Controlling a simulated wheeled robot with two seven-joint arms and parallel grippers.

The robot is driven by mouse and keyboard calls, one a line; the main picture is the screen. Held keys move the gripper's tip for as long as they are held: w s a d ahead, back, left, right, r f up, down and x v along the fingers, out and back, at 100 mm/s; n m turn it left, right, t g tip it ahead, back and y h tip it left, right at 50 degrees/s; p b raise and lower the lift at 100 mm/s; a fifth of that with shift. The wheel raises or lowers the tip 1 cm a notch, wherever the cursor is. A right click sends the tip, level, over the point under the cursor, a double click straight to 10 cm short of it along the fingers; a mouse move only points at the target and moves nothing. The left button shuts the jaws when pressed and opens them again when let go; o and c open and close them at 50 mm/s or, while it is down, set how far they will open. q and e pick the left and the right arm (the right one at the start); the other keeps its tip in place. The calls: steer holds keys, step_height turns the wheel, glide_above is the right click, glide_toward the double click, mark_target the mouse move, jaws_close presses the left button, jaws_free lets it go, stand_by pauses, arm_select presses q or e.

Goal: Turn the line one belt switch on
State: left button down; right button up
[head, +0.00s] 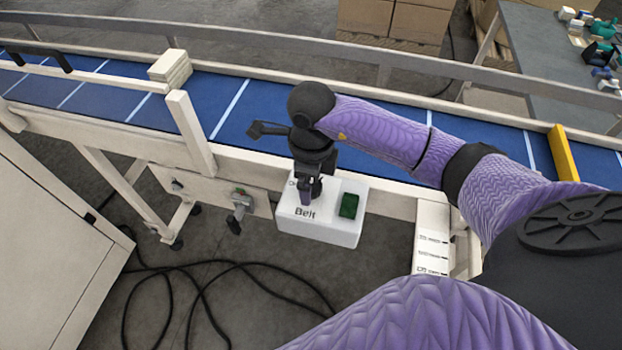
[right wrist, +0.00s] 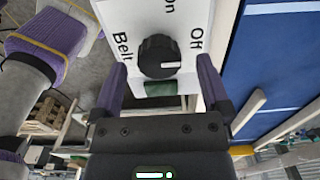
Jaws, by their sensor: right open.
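The white belt switch box (head: 318,232), marked "Belt", is mounted at the front side of the blue conveyor in the head view. A green block (head: 349,205) is on its right part. In the right wrist view the box face (right wrist: 140,14) carries a round black knob (right wrist: 158,57) between "On" and "Off" labels. The knob's white mark points right, toward the "Off" side. My right gripper (right wrist: 161,66) is open, with one finger on each side of the knob and gaps visible. In the head view my right gripper (head: 308,192) covers the knob. My left gripper is out of view.
The blue conveyor belt (head: 262,105) with pale rails runs behind the box. A lever fitting (head: 240,203) is left of it, and a white labelled panel (head: 432,240) right. A pale cabinet (head: 50,250) stands at left. Black cables (head: 200,268) lie on the floor.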

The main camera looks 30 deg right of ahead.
steer(key=shift+f, duration=0.55)
